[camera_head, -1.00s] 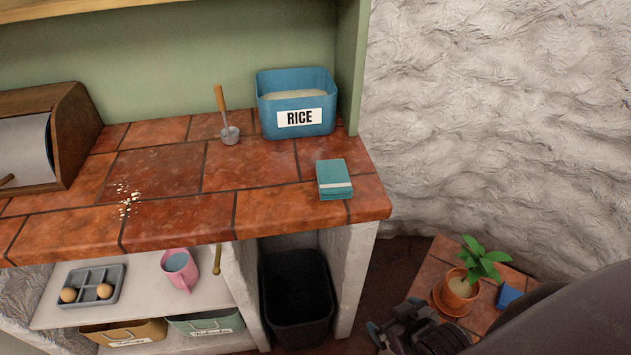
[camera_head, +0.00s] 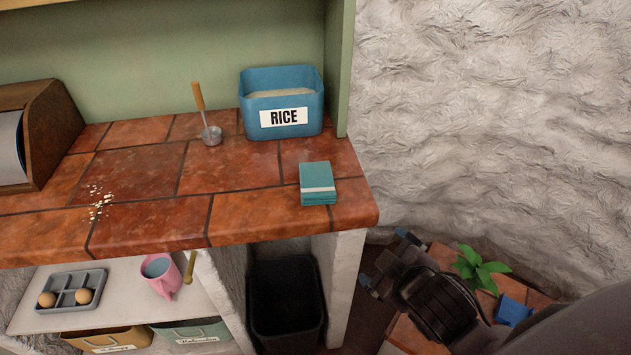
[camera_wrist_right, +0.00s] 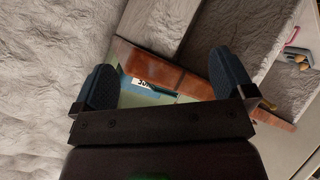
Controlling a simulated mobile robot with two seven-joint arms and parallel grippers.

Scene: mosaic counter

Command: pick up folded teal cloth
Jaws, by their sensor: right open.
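The folded teal cloth (camera_head: 318,183) lies flat near the right front corner of the tiled counter (camera_head: 255,218), with a pale stripe across it. My right gripper (camera_head: 372,283) is below and to the right of the cloth in the head view, apart from it and beyond the counter's right end. In the right wrist view its two dark fingers (camera_wrist_right: 166,78) are spread wide with nothing held between them. I cannot make out the cloth for sure in that view. My left gripper is in neither view.
A blue rice bin (camera_head: 281,104) stands behind the cloth, with a metal scoop (camera_head: 211,134) to its left. Spilled grains (camera_head: 99,202) lie farther left. A rough wall (camera_head: 480,110) rises on the right. A potted plant (camera_head: 480,268) sits low behind my right arm.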

